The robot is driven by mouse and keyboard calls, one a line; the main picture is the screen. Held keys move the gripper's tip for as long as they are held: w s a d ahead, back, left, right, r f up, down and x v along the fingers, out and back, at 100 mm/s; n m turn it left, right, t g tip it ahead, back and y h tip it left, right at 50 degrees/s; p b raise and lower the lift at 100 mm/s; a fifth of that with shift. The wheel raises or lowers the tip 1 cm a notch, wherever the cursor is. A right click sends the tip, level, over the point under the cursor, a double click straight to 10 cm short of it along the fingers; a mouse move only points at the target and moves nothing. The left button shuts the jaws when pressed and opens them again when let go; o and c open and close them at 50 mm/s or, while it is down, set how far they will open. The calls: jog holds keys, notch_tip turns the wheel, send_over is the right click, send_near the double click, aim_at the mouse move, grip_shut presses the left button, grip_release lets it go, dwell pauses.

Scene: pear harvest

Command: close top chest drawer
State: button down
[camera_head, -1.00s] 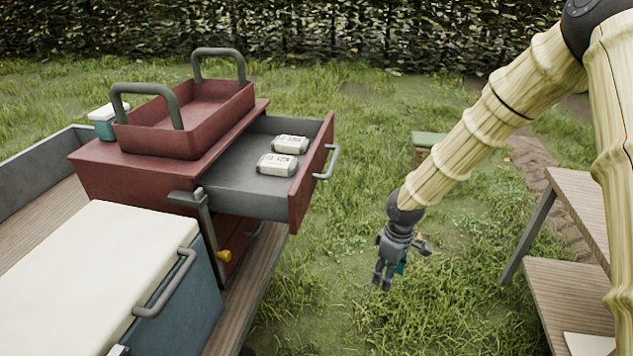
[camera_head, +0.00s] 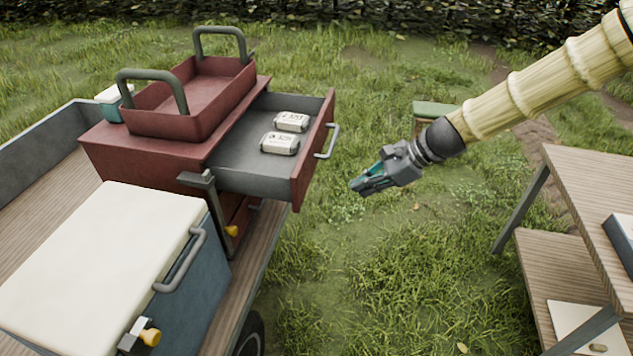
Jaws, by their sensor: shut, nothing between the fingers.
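The red chest (camera_head: 140,160) stands on a cart at the left. Its top drawer (camera_head: 235,170) is pulled out to the right, with a grey inside and a red front. A grey bar handle (camera_head: 329,141) is on the drawer front.
A red tote with two grey handles (camera_head: 195,100) sits on the chest. A cooler with a cream lid (camera_head: 105,255) stands in front of it on the cart. A wooden shelf table (camera_head: 590,200) is at the right. Grass lies between, with a green-topped stool (camera_head: 436,109) behind my gripper.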

notch_tip(320, 180, up, 3)
jog(key=m, duration=0.3)
jog(key=p, duration=0.4)
send_near(302, 196)
jog(key=shift+t+y, duration=0.3)
jog(key=shift+y, duration=0.1)
jog(key=x, duration=0.4)
jog(key=shift+s+d+f, duration=0.15)
jog(key=shift+f, duration=0.3)
